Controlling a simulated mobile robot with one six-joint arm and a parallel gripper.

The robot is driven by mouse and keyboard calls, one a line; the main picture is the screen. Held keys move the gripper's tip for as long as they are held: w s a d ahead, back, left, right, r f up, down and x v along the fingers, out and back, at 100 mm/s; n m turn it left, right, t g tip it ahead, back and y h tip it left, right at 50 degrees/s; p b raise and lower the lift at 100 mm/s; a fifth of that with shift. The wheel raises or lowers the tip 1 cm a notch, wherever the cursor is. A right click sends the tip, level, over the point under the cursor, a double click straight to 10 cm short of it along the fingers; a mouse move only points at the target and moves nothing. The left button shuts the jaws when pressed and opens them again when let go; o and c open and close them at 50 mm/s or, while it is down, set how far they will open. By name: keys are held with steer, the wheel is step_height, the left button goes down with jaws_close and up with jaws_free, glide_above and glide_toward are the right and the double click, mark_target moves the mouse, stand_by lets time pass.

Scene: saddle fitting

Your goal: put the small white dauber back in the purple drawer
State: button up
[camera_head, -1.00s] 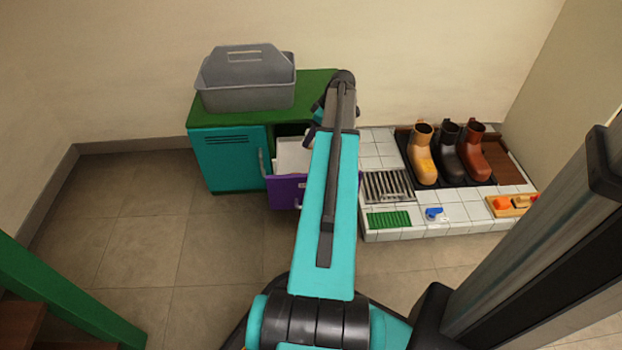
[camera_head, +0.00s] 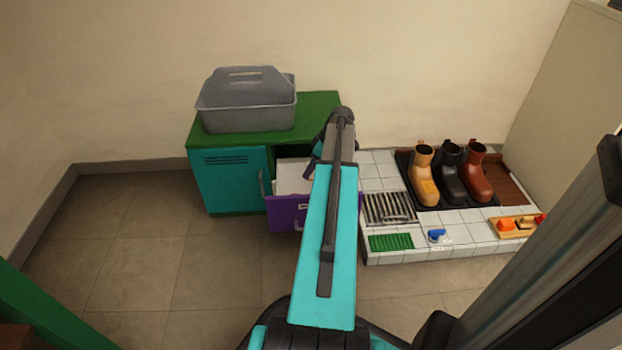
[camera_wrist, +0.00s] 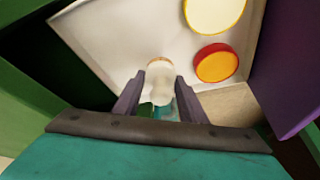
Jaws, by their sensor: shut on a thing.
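The purple drawer (camera_head: 287,216) stands pulled out of the teal and green cabinet, and its pale inside shows. In the wrist view its purple front (camera_wrist: 288,65) is at the right. My gripper (camera_wrist: 160,79) is shut on the small white dauber (camera_wrist: 160,92), which sits between the fingertips over the drawer's pale floor. I cannot tell whether the dauber touches the floor. In the head view my arm hides the dauber and most of the gripper.
Two round tins lie in the drawer, one yellow-rimmed (camera_wrist: 214,12) and one red (camera_wrist: 216,64). A grey caddy (camera_head: 246,105) stands on the cabinet's green top (camera_head: 318,103). Boots (camera_head: 450,175) stand on the tiled platform at right, with a grate (camera_head: 388,208) and a green mat (camera_head: 390,242).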

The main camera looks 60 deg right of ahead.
mark_target(311, 177)
steer(key=shift+f+b, duration=1.05)
steer(key=shift+f, duration=1.35)
steer(key=shift+f, duration=0.15)
steer(key=o, duration=1)
steer(key=p+v, duration=0.5)
steer(key=v, duration=0.7)
steer(key=shift+p, duration=0.3)
